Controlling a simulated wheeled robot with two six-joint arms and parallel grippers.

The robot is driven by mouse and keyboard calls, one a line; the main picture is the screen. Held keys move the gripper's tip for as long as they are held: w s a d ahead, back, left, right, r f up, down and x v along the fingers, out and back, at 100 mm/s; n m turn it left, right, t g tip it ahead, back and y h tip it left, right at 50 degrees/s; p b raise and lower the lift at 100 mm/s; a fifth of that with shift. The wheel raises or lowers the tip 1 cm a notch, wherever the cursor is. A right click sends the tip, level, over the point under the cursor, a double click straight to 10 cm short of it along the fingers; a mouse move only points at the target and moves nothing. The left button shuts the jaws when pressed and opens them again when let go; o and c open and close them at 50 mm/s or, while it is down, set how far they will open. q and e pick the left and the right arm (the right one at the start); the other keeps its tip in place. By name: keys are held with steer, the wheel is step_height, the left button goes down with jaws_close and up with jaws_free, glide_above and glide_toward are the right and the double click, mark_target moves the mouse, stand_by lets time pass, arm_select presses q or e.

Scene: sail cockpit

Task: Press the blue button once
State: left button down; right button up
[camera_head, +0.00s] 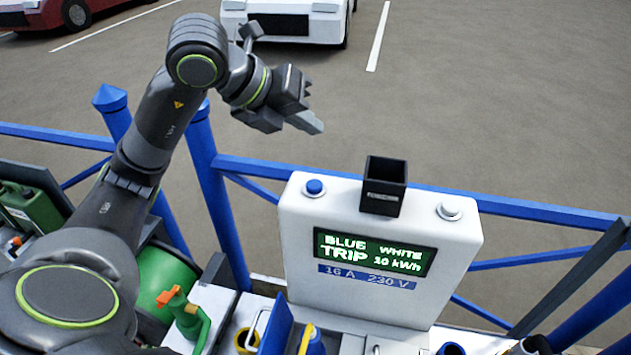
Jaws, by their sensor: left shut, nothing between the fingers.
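The blue button (314,187) sits on the top left of a white box (296,250), in a pale round mount. A white button (449,210) sits on the top right of the same box. My left gripper (315,125) is shut and empty. It is in the air above and behind the blue button in the picture, apart from it. The box's green display (374,252) reads "BLUE TRIP" and "WHITE 10 kWh". My right gripper is not in view.
A black open holder (384,186) stands on the box between the two buttons. A blue railing (540,207) runs behind the box. Bottles and tools, including an orange-and-green nozzle (187,315), crowd the lower left. Parked cars stand beyond the railing.

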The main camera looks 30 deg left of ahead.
arm_select(q)
steer(key=shift+f, duration=0.15)
steer(key=b, duration=0.6)
glide_above(309, 187)
step_height(309, 187, down, 8)
steer(key=shift+w+r, duration=0.1)
steer(key=shift+r, duration=0.05)
steer(key=shift+f+b, duration=0.45)
stand_by(1.3)
steer(key=shift+f+b, duration=0.45)
steer(key=shift+b, duration=0.1)
steer(key=shift+f+b, duration=0.45)
steer(key=shift+b, duration=0.15)
stand_by(0.5)
steer(key=shift+r, duration=0.1)
steer(key=shift+r+p, duration=0.6)
steer(key=shift+r, duration=0.25)
